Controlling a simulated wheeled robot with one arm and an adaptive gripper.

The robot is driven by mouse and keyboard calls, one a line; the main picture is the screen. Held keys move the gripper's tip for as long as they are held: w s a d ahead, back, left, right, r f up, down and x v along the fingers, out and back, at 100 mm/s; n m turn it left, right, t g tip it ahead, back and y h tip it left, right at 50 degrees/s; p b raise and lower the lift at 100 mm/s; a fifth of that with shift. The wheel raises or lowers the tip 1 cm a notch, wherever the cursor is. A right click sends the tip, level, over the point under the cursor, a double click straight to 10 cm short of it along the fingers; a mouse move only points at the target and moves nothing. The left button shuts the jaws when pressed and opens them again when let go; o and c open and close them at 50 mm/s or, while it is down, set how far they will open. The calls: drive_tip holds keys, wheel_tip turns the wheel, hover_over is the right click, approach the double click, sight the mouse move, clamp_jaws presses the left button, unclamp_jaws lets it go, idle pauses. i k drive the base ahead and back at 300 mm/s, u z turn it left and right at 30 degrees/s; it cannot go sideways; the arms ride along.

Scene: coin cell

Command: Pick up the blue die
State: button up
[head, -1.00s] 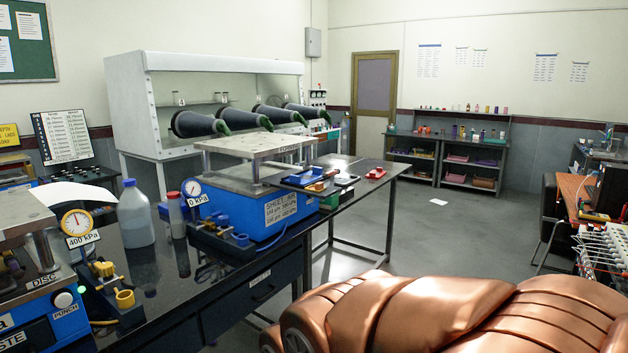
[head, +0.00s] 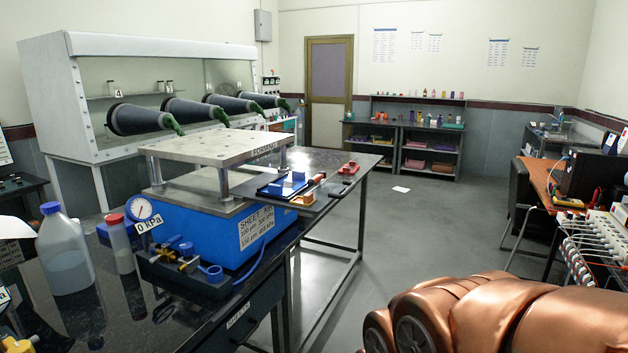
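No die can be made out for certain. A small blue piece (head: 284,187) lies among other small parts on a dark shelf at the right side of the blue sheet press (head: 205,235). It is too small to tell whether it is the blue die. The press has a metal top plate (head: 215,144) on posts, a gauge reading 0 kPa (head: 140,208) and a blue-handled valve block at its front. My gripper is not in view.
A white-capped-edge glove box (head: 70,105) stands behind the bench. A blue-capped bottle (head: 66,250) and a red-capped bottle (head: 119,245) stand left of the press. Small red items (head: 349,169) lie on the bench's far end. Grey floor (head: 400,225) is open to the right.

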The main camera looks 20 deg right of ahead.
sight(285, 187)
drive_tip(key=u, duration=0.1)
drive_tip(key=i, duration=0.65)
drive_tip(key=u, duration=0.9)
drive_tip(key=i, duration=0.45)
drive_tip(key=u, duration=0.45)
